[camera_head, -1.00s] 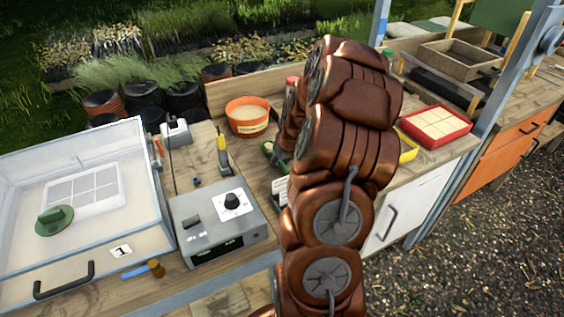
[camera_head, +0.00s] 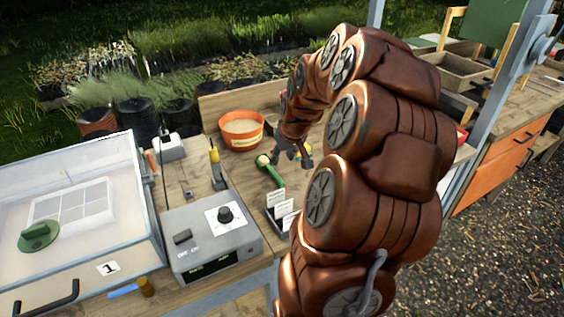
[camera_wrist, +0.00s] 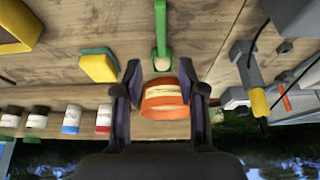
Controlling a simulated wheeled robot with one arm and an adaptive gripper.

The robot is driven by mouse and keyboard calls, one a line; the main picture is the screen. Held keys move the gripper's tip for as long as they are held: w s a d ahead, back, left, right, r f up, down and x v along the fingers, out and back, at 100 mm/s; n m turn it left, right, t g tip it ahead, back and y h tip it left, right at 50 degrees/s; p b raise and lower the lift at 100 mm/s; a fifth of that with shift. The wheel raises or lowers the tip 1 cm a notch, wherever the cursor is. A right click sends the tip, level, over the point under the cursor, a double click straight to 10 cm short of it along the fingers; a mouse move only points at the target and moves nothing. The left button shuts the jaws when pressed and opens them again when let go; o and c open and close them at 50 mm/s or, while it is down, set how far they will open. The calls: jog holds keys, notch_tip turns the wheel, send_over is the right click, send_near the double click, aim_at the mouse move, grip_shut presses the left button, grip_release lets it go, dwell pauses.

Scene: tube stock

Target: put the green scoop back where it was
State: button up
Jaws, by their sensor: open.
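The green scoop (camera_head: 274,174) lies on the wooden bench in the head view, just in front of the orange tub (camera_head: 241,132). Its bowl end is nearer the tub and looks pale inside. In the wrist view the scoop (camera_wrist: 161,30) lies with its handle toward the top edge and its bowl near the fingertips. My gripper (camera_wrist: 160,72) is open and empty, its fingers apart on either side of the view of the labelled orange tub (camera_wrist: 163,98). In the head view my gripper (camera_head: 292,152) is just right of the scoop, partly hidden by my arm.
A grey control box (camera_head: 211,236) and a clear-lidded case (camera_head: 80,215) stand left of the scoop. A card holder (camera_head: 281,213) is in front of it. A yellow-green sponge (camera_wrist: 98,66) and several small jars (camera_wrist: 72,119) lie left in the wrist view.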

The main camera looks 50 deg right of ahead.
jog(key=s+a+n+g, duration=0.1)
jog(key=s+a, duration=0.1)
jog(key=a, duration=0.5)
jog(key=s+a+r+n+g+y, duration=0.1)
jog(key=s+a, duration=0.1)
jog(key=a, duration=0.6)
jog(key=s+a+r, duration=0.1)
jog(key=s+a, duration=0.1)
jog(key=a, duration=0.6)
jog(key=shift+a+r+n+g+y, duration=0.2)
jog(key=shift+a+n+g+y, duration=0.05)
jog(key=shift+n+g+y, duration=0.15)
jog(key=s+a+g, duration=0.1)
jog(key=s+a, duration=0.4)
jog(key=s, duration=0.3)
jog(key=s+a+n+g, duration=0.1)
jog(key=s+a+g, duration=0.1)
jog(key=s+a, duration=0.3)
jog(key=s, duration=0.4)
jog(key=shift+a+f, duration=0.25)
jog(key=shift+a, duration=0.1)
jog(key=shift+a, duration=0.1)
